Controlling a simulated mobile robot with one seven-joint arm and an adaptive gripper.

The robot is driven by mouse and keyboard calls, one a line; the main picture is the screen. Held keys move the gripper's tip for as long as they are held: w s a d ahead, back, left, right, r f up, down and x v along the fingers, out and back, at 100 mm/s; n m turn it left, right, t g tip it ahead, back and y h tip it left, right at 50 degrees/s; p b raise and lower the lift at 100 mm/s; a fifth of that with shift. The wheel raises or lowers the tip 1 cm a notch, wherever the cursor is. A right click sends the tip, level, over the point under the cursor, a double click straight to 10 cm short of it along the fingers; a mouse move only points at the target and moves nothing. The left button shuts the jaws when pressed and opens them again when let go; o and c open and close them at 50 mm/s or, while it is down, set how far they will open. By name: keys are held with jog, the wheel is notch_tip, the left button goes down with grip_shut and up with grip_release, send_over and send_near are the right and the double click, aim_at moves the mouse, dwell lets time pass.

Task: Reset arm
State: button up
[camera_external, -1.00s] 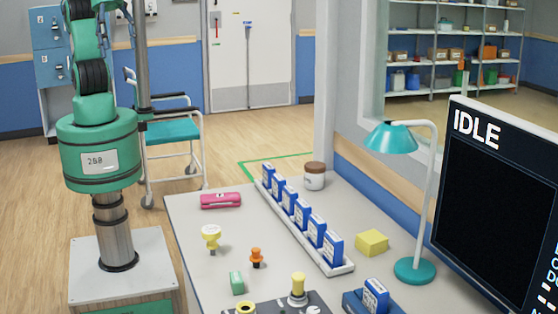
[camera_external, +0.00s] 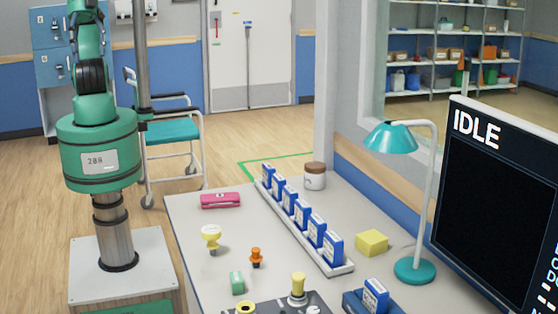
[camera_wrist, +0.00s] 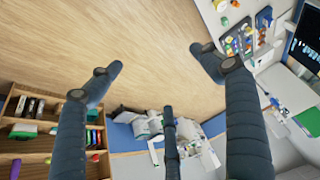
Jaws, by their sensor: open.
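My green arm (camera_external: 93,110) stands on a pale pedestal at the left of the external view. It rises steeply, and its upper part leaves the top edge of the picture, so my gripper is hidden there. Nothing is between the fingertips except a view of the distant wooden floor (camera_wrist: 150,40). The gripper is far from the desk (camera_wrist: 212,14), whose items look small at the upper right of the wrist view.
The desk (camera_external: 190,228) carries a rack of blue boxes (camera_external: 302,214), a pink stapler-like object (camera_external: 220,200), a teal lamp (camera_external: 391,138), a yellow block (camera_external: 372,243) and a monitor (camera_external: 497,200) reading IDLE.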

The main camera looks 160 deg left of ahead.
jog(key=shift+f+b, duration=0.7)
